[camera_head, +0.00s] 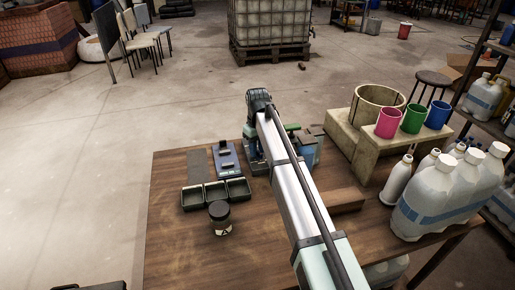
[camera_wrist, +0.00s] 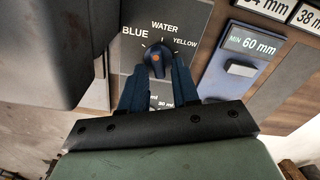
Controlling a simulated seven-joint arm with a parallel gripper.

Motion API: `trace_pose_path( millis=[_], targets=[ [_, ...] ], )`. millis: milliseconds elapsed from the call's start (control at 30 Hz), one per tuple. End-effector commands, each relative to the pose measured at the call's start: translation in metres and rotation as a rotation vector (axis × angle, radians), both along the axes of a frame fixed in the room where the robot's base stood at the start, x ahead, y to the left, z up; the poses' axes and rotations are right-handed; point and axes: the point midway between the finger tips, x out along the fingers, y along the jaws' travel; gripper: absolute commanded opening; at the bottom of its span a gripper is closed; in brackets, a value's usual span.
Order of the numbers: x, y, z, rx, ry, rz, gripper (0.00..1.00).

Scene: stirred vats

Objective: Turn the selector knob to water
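The selector knob (camera_wrist: 158,58) is a dark, round knob with an orange dot, in the wrist view. Its grey plate (camera_wrist: 130,56) carries the words BLUE at left, WATER at top and YELLOW at right. The knob's pointer direction is not clear. My gripper (camera_wrist: 159,68) has its two dark fingers on either side of the knob, with the tips close to its sides. I cannot tell whether they touch it. In the head view my arm covers the knob, and the gripper is mostly hidden behind it.
A blue panel (camera_head: 227,161) with a slider stands beside the gripper; its 60 mm label (camera_wrist: 253,43) shows in the wrist view. Black trays (camera_head: 216,193) and a dark jar (camera_head: 220,217) are nearer. Colored cups (camera_head: 412,119) and white jugs (camera_head: 428,200) stand at right.

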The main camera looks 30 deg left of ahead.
Motion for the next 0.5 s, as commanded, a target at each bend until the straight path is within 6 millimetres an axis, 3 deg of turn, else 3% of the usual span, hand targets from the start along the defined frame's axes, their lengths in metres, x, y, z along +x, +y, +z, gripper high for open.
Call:
trace_pose_path(
  millis=[333, 500],
  targets=[
    [0.0, 0.0, 0.001, 0.001, 0.0, 0.0, 0.38],
    [0.001, 0.0, 0.014, 0.001, -0.002, 0.0, 0.38]
  ],
)
